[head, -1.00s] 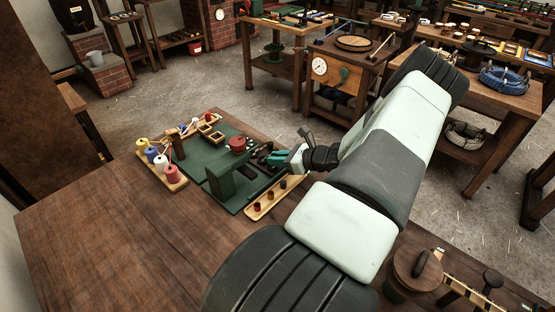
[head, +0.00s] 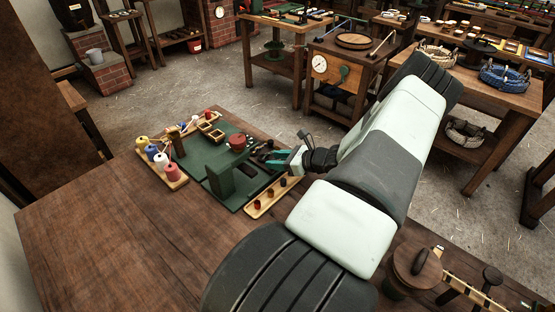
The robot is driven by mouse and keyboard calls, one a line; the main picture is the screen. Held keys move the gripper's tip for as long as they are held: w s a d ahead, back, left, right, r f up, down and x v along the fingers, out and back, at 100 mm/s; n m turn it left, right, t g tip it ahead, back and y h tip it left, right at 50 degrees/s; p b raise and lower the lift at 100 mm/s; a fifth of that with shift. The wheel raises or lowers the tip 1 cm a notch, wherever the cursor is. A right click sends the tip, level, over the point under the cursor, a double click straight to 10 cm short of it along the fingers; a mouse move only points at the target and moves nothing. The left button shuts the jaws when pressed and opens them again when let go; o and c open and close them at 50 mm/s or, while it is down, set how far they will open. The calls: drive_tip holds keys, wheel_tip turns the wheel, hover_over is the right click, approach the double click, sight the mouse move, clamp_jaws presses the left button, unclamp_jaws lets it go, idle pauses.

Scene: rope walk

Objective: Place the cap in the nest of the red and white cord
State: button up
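I cannot tell for sure which small piece is the cap. A wooden strip (head: 252,211) at the front right of the green mat (head: 243,203) holds several small red-brown pieces (head: 270,192). No red and white cord or nest can be made out clearly. Thin pale strands (head: 189,127) show near the mat's back left, by two small square wooden frames (head: 210,126). My gripper (head: 262,154) is low over the mat's right side, close to a round red piece (head: 238,142).
A tray (head: 178,184) with yellow, blue, white and red spools (head: 161,160) stands at the mat's left. An upright green block (head: 220,181) stands near my gripper. A lidded wooden pot (head: 418,263) is at the front right. The left front of the table (head: 110,240) is clear.

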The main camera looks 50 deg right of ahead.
drive_tip(key=shift+r, duration=0.2)
drive_tip(key=v, duration=1.2)
drive_tip(key=shift+r, duration=0.35)
